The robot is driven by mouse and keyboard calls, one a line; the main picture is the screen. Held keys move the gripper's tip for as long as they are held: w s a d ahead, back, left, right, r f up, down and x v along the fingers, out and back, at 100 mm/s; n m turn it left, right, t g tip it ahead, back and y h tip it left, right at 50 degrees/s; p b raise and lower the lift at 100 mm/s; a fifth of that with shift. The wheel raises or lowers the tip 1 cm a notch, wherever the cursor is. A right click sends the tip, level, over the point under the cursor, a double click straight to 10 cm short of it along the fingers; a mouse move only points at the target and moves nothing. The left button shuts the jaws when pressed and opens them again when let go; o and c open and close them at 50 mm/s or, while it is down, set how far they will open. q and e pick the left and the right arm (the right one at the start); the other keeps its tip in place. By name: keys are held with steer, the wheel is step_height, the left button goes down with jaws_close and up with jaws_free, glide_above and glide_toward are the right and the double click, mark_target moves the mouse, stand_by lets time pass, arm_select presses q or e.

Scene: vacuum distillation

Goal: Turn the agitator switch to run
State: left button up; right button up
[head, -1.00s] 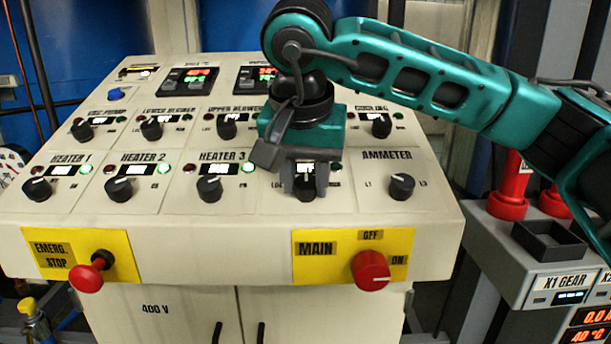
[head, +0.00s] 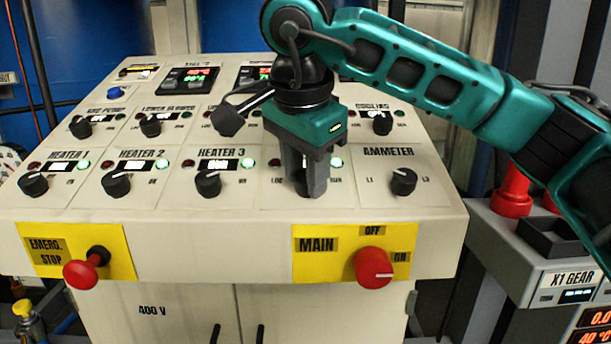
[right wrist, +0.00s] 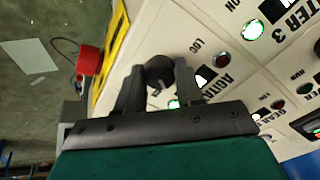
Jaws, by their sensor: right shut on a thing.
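My right gripper (head: 308,190) reaches down onto the sloped panel, right of the HEATER 3 knob. It is shut on the agitator switch, a small black knob that shows between the fingers in the right wrist view (right wrist: 159,72). The fingers hide the knob and most of its display in the head view. The green lamp (head: 337,162) at the switch's right side is lit. The agitator label (right wrist: 236,72) is partly visible in the right wrist view. My left gripper is not in view.
The HEATER 3 knob (head: 208,184) is close on the left and the AMMETER knob (head: 403,181) on the right. The red MAIN knob (head: 373,267) and red emergency stop (head: 82,272) stick out of the front face. The cooling knob (head: 382,124) sits behind.

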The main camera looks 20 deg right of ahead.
steer(key=m+b, duration=0.1)
steer(key=m, duration=0.3)
steer(key=shift+m, duration=0.4)
steer(key=shift+r, duration=0.1)
steer(key=o, duration=1)
steer(key=shift+o, duration=0.2)
steer(key=p+v, duration=0.2)
steer(key=v, duration=1)
steer(key=shift+r, duration=0.45)
steer(key=shift+s, duration=0.1)
